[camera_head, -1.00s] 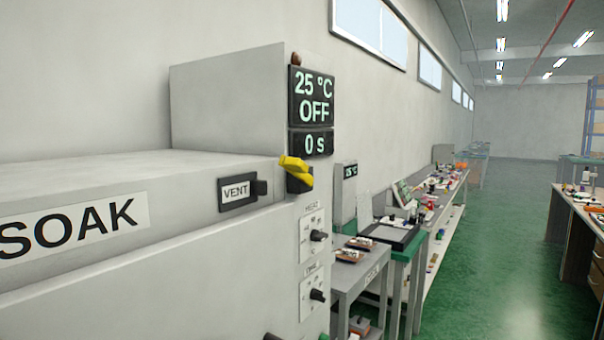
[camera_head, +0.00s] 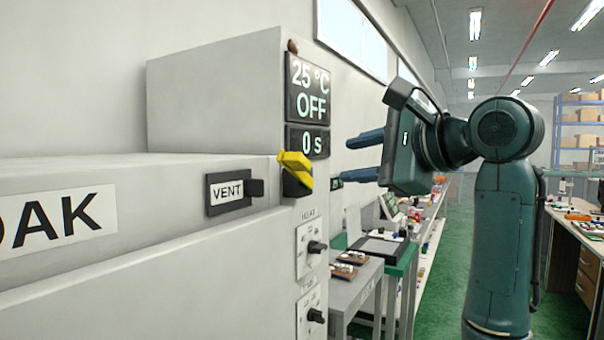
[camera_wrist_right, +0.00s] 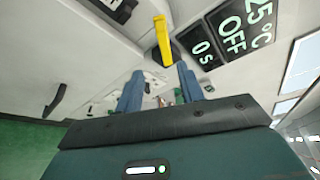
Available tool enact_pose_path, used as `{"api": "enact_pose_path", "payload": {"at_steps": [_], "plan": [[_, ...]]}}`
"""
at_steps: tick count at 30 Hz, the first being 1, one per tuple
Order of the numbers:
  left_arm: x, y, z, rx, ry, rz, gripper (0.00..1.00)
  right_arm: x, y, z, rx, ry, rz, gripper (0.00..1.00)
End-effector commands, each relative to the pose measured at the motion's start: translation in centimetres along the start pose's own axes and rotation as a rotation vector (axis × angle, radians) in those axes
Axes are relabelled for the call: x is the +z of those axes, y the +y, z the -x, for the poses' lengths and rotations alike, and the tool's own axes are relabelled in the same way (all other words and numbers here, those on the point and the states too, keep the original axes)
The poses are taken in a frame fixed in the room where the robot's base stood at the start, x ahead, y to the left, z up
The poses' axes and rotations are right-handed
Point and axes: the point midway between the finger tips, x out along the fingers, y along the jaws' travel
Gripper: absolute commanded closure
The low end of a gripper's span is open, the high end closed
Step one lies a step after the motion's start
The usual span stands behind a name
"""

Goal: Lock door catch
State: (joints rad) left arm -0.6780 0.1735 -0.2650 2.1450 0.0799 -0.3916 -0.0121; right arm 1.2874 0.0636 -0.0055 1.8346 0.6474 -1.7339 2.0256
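The door catch is a yellow lever (camera_head: 296,168) on a dark block at the front corner of the grey SOAK chamber (camera_head: 130,270), just below the display. It slants slightly down to the right. In the right wrist view the yellow lever (camera_wrist_right: 162,38) lies ahead of the fingers. My right gripper (camera_head: 365,157) is to the right of the lever, its two blue fingers apart and pointing left toward the chamber. The fingers also show in the right wrist view (camera_wrist_right: 158,88), with a gap between them and nothing held. My left gripper is not in view.
A black VENT slider (camera_head: 229,192) is left of the lever. The display (camera_head: 307,88) reads 25 °C, OFF and 0 s. Knobs (camera_head: 315,247) sit on the panel below. A bench (camera_head: 360,285) stands close beyond the chamber. The green floor is open at right.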

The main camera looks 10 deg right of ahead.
Motion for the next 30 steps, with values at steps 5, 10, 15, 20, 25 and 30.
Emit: {"api": "enact_pose_path", "payload": {"at_steps": [5, 10, 15, 20, 25, 30], "plan": [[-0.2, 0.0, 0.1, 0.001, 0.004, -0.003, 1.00, 1.1, -0.8, 0.3, 0.002, -0.011, -0.028, 0.62], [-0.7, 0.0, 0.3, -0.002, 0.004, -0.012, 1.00, 1.1, -0.8, -2.3, 0.005, -0.011, -0.030, 0.62], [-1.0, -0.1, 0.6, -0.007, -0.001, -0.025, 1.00, 1.1, -0.9, -6.0, 0.006, -0.010, -0.028, 0.62], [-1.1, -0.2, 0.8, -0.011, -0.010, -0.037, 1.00, 1.2, -0.8, -9.1, 0.004, -0.010, -0.028, 0.62], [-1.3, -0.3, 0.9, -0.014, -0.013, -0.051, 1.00, 1.2, -0.8, -11.2, 0.002, -0.010, -0.027, 0.62], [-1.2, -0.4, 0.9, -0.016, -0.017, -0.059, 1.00, 1.1, -0.8, -12.2, 0.000, -0.010, -0.026, 0.62]]}}
